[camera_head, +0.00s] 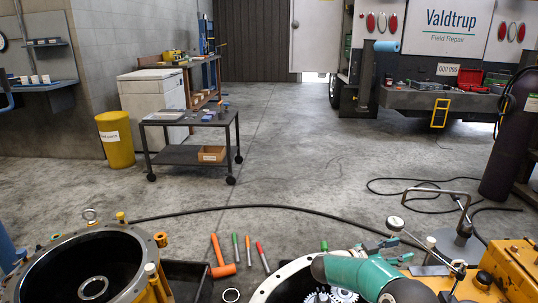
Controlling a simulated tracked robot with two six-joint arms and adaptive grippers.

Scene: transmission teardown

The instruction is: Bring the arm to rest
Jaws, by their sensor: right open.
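My right arm (365,275), with teal and grey links, comes in at the bottom right and lies across the right-hand housing. My right gripper (391,251) is small in view just beyond that arm, beside a metal handle. It is open, and I see nothing held between its fingers. Part of it is hidden by the arm. My left gripper is not in view.
A round open housing (145,243) stands at bottom left. Another housing (268,287) with a gear (342,295) lies under my arm. An orange hammer (218,254) and several coloured-handled tools lie between.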

